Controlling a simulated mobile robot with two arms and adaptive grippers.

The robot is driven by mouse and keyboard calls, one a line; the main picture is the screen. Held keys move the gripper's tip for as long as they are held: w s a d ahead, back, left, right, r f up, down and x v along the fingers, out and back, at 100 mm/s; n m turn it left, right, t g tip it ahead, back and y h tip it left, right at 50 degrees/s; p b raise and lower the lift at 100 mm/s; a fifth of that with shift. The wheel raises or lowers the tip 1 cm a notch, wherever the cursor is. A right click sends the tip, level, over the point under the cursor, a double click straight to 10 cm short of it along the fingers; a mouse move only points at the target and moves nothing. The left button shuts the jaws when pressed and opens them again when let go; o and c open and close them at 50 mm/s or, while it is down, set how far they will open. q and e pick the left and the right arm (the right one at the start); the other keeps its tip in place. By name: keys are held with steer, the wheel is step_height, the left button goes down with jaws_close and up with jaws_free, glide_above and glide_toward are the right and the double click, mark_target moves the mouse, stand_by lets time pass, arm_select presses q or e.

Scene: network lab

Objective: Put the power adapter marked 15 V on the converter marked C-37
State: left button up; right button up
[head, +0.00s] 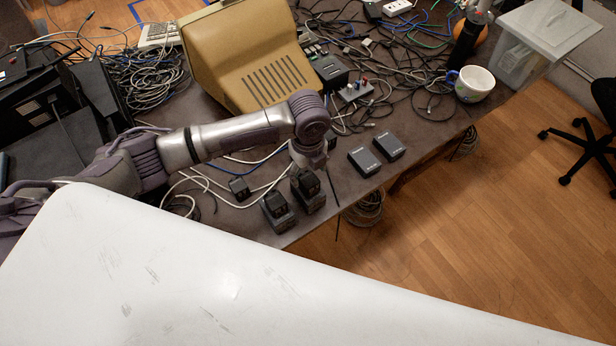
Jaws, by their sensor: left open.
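My left gripper (312,166) hangs down over the table near its front edge, open by its look, though its fingertips are small and partly hidden. Just below it a black power adapter (306,181) sits on a dark grey box-shaped converter (313,203); I cannot tell whether the gripper touches it. To the left another black adapter (275,203) sits on a similar converter (283,222). A third black adapter (239,188) stands on the table further left. Two flat dark converters with nothing on them, a nearer one (365,161) and a farther one (389,146), lie right of the gripper. Their markings are too small to read.
A beige monitor (250,65) stands behind my left arm, with tangled cables (150,75) around it. A small box with coloured knobs (355,91), a mug (474,83) and a clear bin (540,45) are farther back. A white surface (200,270) fills the foreground.

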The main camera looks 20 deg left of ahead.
mark_target(308, 179)
arm_select(q)
step_height(308, 179, up, 8)
steer(key=b, duration=0.1)
steer(key=shift+r, duration=0.2)
stand_by(0.4)
steer(key=shift+f, duration=0.1)
